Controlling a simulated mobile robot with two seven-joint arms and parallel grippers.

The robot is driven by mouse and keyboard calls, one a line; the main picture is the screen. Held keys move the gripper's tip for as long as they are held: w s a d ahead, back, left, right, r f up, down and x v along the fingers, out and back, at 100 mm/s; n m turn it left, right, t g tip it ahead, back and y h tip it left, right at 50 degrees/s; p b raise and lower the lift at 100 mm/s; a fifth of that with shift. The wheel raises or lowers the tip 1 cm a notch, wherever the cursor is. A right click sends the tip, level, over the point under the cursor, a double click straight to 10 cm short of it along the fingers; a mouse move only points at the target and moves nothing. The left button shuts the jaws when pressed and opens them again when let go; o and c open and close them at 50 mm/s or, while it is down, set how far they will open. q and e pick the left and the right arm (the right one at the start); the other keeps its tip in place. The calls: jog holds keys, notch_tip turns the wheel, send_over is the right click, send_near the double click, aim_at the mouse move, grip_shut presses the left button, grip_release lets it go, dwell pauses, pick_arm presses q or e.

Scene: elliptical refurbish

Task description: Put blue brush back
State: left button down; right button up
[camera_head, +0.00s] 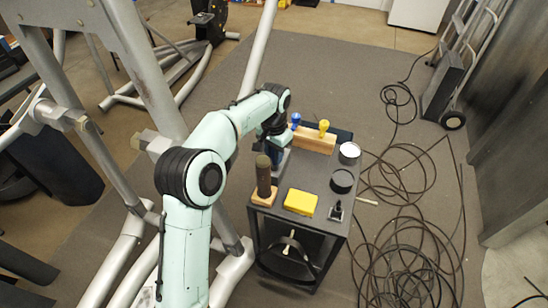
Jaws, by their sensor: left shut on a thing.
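A blue brush (295,119) shows its rounded blue top just right of my left gripper, at the left end of a wooden block (315,141). Its lower part is hard to make out, so I cannot tell whether it sits in the block. My left gripper (277,140) is over the far left part of a dark cart (318,186), shut on the blue brush, its fingers mostly hidden by the wrist. A yellow brush (323,128) stands upright at the block's right part. My right gripper is not in view.
On the cart are a dark cylinder on a wooden base (264,180), a yellow sponge (300,202), a black round container (342,181), a white-topped container (349,151) and a small black item (336,211). Metal frame tubes (150,80) stand left; loose cables (405,190) lie right.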

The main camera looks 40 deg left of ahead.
pick_arm(q)
jog(key=shift+f, duration=0.7)
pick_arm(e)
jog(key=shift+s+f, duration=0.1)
pick_arm(q)
jog(key=shift+f, duration=0.1)
jog(key=c, duration=0.9)
grip_release()
notch_tip(320, 180, up, 12)
jog(key=p, duration=0.2)
jog(key=shift+p, duration=0.3)
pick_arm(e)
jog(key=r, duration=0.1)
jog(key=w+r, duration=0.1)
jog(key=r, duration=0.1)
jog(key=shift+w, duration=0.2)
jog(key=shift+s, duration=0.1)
